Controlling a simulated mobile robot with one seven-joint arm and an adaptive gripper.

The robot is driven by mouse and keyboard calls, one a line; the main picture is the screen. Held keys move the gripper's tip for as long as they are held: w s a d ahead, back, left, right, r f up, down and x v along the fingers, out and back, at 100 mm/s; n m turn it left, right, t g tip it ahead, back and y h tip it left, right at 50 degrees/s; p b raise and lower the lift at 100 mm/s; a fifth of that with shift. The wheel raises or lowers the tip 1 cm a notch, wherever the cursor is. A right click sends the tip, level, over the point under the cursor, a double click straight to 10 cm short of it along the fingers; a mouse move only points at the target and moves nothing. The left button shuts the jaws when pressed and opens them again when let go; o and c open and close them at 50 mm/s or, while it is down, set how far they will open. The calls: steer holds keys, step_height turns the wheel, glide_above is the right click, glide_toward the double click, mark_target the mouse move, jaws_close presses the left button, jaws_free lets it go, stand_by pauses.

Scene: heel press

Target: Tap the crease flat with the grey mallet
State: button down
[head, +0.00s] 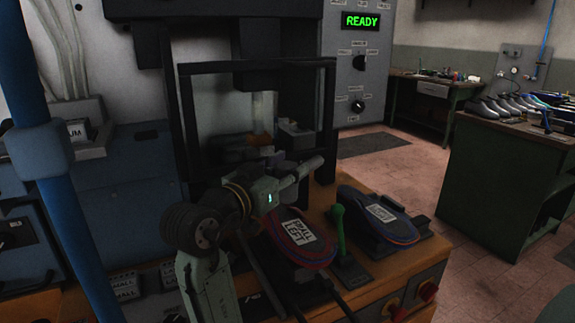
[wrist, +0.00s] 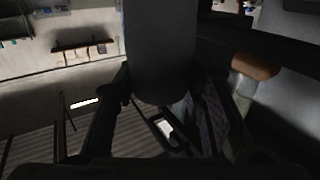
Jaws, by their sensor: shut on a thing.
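My gripper (head: 268,155) is inside the dark frame of the press (head: 187,130), at the end of my grey-green arm. In the wrist view a broad dark grey rounded block, which looks like part of the grey mallet (wrist: 160,55), fills the space between my two dark fingers. My gripper is shut on it. A tan-topped pale post (wrist: 255,68) stands to the right of the mallet in the wrist view; the tan part also shows inside the press in the head view (head: 263,113). The crease cannot be made out, and the mallet is not clear in the head view.
A shoe sole with a white label (head: 300,232), a green lever (head: 338,228) and another labelled sole (head: 382,213) are on the orange bench in front of the press. A control panel reads READY (head: 361,21). A green cabinet with shoes (head: 490,170) stands at right.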

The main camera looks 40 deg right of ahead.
mark_target(282, 193)
steer(key=shift+r, duration=0.1)
step_height(282, 193, down, 5)
steer(key=b, duration=0.4)
steer(key=shift+a+r, duration=0.1)
steer(key=shift+r, duration=0.05)
step_height(282, 193, up, 6)
steer(key=p, duration=0.4)
steer(key=shift+w+f, duration=0.1)
steer(key=shift+f, duration=0.25)
steer(key=f+b, duration=0.2)
steer(key=f, duration=0.1)
steer(key=f+b, duration=0.2)
steer(key=shift+s+f, duration=0.1)
steer(key=shift+s, duration=0.15)
step_height(282, 193, up, 5)
steer(key=p, duration=0.3)
steer(key=shift+w+f+p, duration=0.1)
steer(key=shift+p, duration=0.3)
steer(key=shift+w, duration=0.3)
steer(key=shift+s, duration=0.1)
